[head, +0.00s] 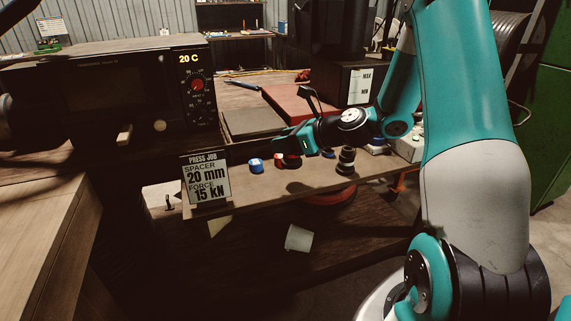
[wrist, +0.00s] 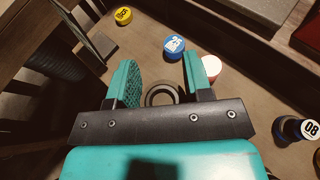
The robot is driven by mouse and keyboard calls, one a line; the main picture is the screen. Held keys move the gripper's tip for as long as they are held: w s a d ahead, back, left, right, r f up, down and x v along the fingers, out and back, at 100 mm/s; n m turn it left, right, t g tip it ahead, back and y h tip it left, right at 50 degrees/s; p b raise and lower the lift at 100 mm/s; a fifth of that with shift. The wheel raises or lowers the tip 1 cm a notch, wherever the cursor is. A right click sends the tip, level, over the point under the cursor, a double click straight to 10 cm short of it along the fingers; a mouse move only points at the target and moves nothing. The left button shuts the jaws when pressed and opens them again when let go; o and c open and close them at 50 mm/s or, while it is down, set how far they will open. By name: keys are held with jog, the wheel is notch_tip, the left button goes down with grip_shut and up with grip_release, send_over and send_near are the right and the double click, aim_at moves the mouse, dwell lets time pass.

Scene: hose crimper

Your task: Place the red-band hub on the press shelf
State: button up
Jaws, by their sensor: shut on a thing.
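My gripper (head: 285,143) is over the wooden shelf (head: 238,194) that carries the PRESS JOB sign (head: 207,180). In the wrist view my gripper (wrist: 163,78) is shut on a dark ring-shaped hub (wrist: 163,88), seen end-on between the two teal fingers. Its side is mostly hidden, and I cannot see a red band on it.
A blue-sided piece (wrist: 174,47), a red-sided piece (wrist: 211,67) and a yellow piece (wrist: 123,16) stand near the gripper. A dark stacked piece (head: 346,162) stands to the right. The shelf's front strip looks clear.

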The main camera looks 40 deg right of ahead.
aim_at(285, 161)
jog(key=shift+f+b, duration=0.3)
jog(key=shift+f, duration=2.45)
jog(key=shift+f, duration=0.1)
jog(key=o, duration=1.3)
jog(key=shift+f, duration=0.1)
